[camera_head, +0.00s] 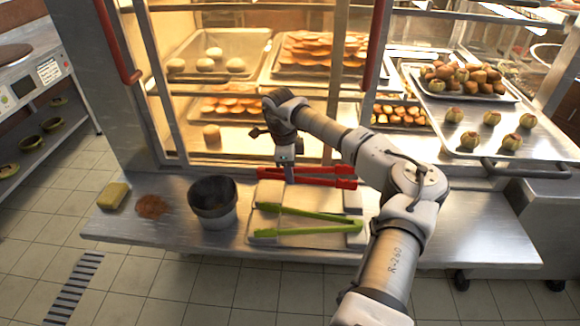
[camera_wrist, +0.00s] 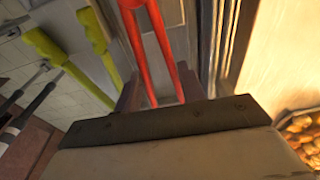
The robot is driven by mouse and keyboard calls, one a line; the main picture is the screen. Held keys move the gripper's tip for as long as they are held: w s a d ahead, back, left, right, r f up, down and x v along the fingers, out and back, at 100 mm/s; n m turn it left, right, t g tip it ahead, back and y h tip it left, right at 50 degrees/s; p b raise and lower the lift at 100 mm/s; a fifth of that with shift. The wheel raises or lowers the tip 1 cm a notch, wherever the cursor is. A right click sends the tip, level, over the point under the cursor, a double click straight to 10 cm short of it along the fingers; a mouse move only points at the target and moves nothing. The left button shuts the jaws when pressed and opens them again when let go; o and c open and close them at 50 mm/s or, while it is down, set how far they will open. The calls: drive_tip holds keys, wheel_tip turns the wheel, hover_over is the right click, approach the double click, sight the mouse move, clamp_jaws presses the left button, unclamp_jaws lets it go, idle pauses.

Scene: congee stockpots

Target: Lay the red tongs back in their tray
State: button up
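The red tongs (camera_head: 325,177) lie crosswise at the back of a steel tray (camera_head: 256,240) on the counter, close to the lit cabinet. I cannot tell whether they rest on a surface or hang just above it. My gripper (camera_head: 288,178) points down at them near their left part. In the wrist view the red tongs (camera_wrist: 150,40) run between the two fingers of my gripper (camera_wrist: 158,92). Whether the fingers press on them is not clear. Green tongs (camera_head: 318,229) lie across the front of the tray; they also show in the wrist view (camera_wrist: 55,52).
A dark pot (camera_head: 213,205) stands left of the tray, with a brown spill (camera_head: 151,206) and a yellow sponge (camera_head: 113,196) further left. The cabinet's red-handled frame (camera_head: 376,45) rises close behind. Counter right of the tray is clear.

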drive_tip(key=shift+f+b, duration=1.35)
drive_tip(key=shift+f, duration=1.35)
drive_tip(key=o, duration=0.6)
